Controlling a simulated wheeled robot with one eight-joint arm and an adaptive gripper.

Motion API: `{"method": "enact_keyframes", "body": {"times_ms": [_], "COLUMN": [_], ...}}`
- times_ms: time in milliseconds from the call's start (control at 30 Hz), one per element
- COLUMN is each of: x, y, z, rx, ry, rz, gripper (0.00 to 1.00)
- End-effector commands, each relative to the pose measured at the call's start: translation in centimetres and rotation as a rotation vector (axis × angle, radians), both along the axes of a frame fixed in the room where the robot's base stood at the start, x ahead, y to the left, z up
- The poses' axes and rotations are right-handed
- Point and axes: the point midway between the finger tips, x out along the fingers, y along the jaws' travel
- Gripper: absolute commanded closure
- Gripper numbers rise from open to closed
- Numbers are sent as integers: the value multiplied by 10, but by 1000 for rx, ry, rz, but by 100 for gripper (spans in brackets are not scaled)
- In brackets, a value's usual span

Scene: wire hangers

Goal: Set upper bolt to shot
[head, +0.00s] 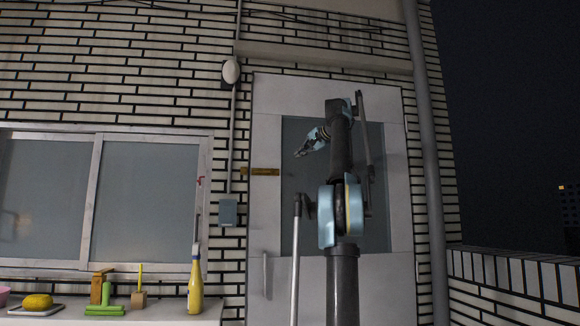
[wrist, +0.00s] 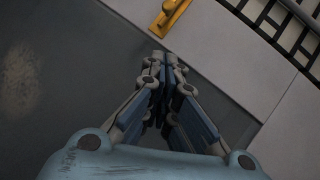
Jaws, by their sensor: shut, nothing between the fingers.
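The upper bolt (head: 264,171) is a small brass bar lying level on the white door's left stile, at mid-upper height. A small brass piece (head: 244,171) sits just left of it by the door's edge. In the wrist view the bolt (wrist: 172,14) shows at the top, with a raised knob on its plate, partly cut off by the frame. My gripper (head: 299,154) is shut and empty, in front of the glass pane, to the right of and slightly above the bolt. In the wrist view its fingertips (wrist: 164,62) are apart from the bolt. I cannot tell how far the bolt is slid.
The door (head: 265,225) has a large grey glass pane and a vertical handle (head: 266,275) low on its left. A grey box (head: 228,211) is on the brick wall. A window ledge (head: 150,312) at left holds a yellow bottle (head: 195,285) and several small items. A pipe (head: 428,150) runs right of the door.

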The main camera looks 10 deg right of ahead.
Motion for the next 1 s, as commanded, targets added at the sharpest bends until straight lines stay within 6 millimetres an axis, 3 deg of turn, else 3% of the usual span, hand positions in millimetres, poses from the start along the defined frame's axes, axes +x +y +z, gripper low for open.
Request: {"method": "enact_keyframes", "body": {"times_ms": [633,1000], "x": [80,87], "y": [44,75], "z": [-30,-46], "rx": [-1,0], "ry": [0,0], "rz": [2,1], "gripper": [100,100]}}
